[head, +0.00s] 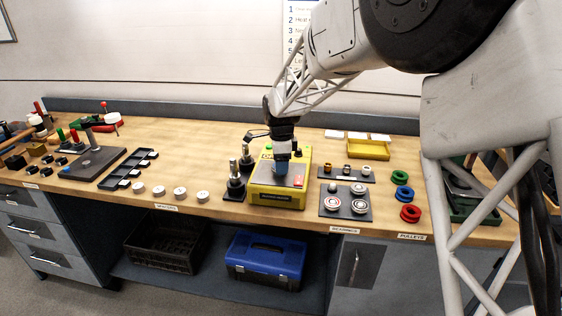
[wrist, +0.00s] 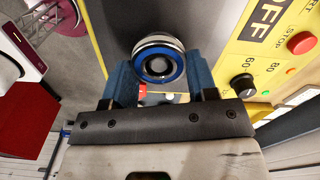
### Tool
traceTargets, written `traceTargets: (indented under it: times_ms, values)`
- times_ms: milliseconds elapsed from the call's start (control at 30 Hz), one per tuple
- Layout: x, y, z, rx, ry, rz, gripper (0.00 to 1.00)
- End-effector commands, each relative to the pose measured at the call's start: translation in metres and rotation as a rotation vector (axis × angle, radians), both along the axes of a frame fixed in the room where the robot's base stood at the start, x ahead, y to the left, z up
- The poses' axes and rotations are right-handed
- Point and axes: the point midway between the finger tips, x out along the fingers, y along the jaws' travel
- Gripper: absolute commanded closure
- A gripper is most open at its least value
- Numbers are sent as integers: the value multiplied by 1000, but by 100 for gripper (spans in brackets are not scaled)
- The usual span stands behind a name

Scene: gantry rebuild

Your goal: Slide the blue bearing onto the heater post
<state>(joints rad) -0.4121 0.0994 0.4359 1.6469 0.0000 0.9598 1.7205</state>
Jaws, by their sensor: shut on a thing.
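The blue bearing (wrist: 160,47), a silver ring with a blue face and dark inner ring, sits between the blue fingers of my gripper (wrist: 162,80) in the wrist view. The fingers are shut on it, one on each side. A grey round shape shows in its middle; I cannot tell whether this is the heater post inside the bore. In the head view my gripper (head: 282,168) points down over the yellow heater (head: 276,194). The bearing and the post are not distinguishable there. The heater's panel (wrist: 262,62) with a black knob and red stop button shows in the wrist view.
A dark stand with upright posts (head: 236,181) is close left of the heater. A bearing tray (head: 345,206) and a small-parts tray (head: 345,175) lie to the right. A yellow bin (head: 368,150) stands behind. Coloured pulleys (head: 402,193) are farther right.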

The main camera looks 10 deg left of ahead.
Motion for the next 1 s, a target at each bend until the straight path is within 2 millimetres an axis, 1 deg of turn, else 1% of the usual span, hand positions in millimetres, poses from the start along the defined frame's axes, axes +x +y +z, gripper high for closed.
traceTargets:
  times_ms: [667,700,867,900,1000]
  values:
    - [0,0,-4,0,-1,0,73]
    - [0,0,-4,0,-1,0,44]
    - [0,0,-4,0,-1,0,19]
    - [0,0,-4,0,0,0,17]
    - [0,0,-4,0,0,0,17]
